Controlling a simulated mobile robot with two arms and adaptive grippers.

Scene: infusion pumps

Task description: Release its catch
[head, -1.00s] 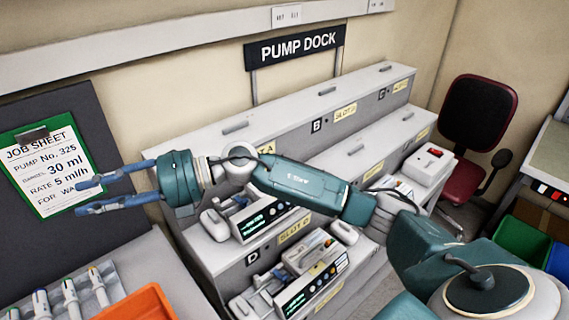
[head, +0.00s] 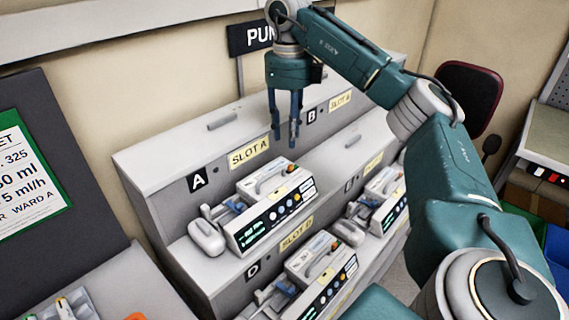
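An infusion pump (head: 270,207) with a lit green display and a row of buttons sits on the dock step below the SLOT A label (head: 249,152). A grey rounded part (head: 206,237) stands at its left end. Which part is the catch I cannot tell. My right gripper (head: 284,142) points down above and behind this pump, near the SLOT A label. Its blue fingers look close together with a gap between them, and nothing shows in them. They appear apart from the pump. My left gripper is not in view.
A second pump (head: 319,270) sits lower, below the SLOT D label (head: 296,234). Another pump (head: 379,203) stands to the right, partly hidden by my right arm. The job sheet (head: 28,170) hangs at the left.

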